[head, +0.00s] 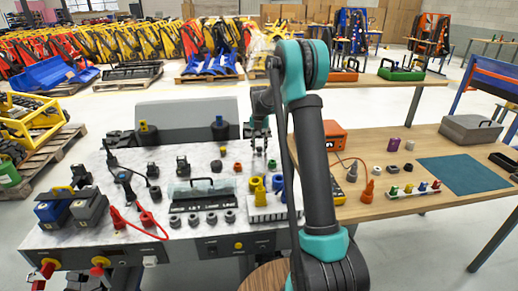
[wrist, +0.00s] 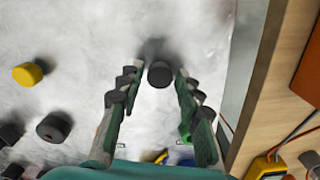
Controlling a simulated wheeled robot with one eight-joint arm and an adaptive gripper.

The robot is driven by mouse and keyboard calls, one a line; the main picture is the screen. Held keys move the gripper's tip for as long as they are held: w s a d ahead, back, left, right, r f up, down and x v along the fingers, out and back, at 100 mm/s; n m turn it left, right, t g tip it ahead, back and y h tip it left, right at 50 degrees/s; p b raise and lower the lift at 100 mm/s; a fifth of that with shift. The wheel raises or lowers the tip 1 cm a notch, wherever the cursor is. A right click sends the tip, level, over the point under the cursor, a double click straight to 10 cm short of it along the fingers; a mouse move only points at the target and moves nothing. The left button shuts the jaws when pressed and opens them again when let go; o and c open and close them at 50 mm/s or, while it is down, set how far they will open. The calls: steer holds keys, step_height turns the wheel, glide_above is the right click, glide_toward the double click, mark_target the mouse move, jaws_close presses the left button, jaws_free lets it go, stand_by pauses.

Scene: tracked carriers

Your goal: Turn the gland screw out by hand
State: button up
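A dark round cap (wrist: 160,74), possibly the gland screw, shows between my fingertips in the wrist view, with a dark shadow or part behind it. I cannot tell for sure which part is the gland screw. My gripper (wrist: 159,84) has its two green-and-black fingers apart, one on each side of the cap. A narrow gap seems to show on both sides. In the head view my gripper (head: 258,148) points down over the back right of the marbled bench (head: 120,222). My arm hides part of the bench's right side there.
A yellow cap (wrist: 28,74) and a dark cap (wrist: 54,127) stand left of the fingers. The bench holds several black fittings, a clear-sided box (head: 202,190) and red clips (head: 147,218). A wooden table (head: 395,207) with an orange case (head: 335,138) adjoins on the right.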

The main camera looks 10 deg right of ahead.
steer(key=shift+o, duration=0.4)
steer(key=m, duration=0.7)
steer(key=shift+m, duration=0.3)
steer(key=m, duration=1)
steer(key=shift+m, duration=0.4)
steer(key=m, duration=0.3)
steer(key=shift+m, duration=0.3)
steer(key=m, duration=0.7)
steer(key=shift+c, duration=0.4)
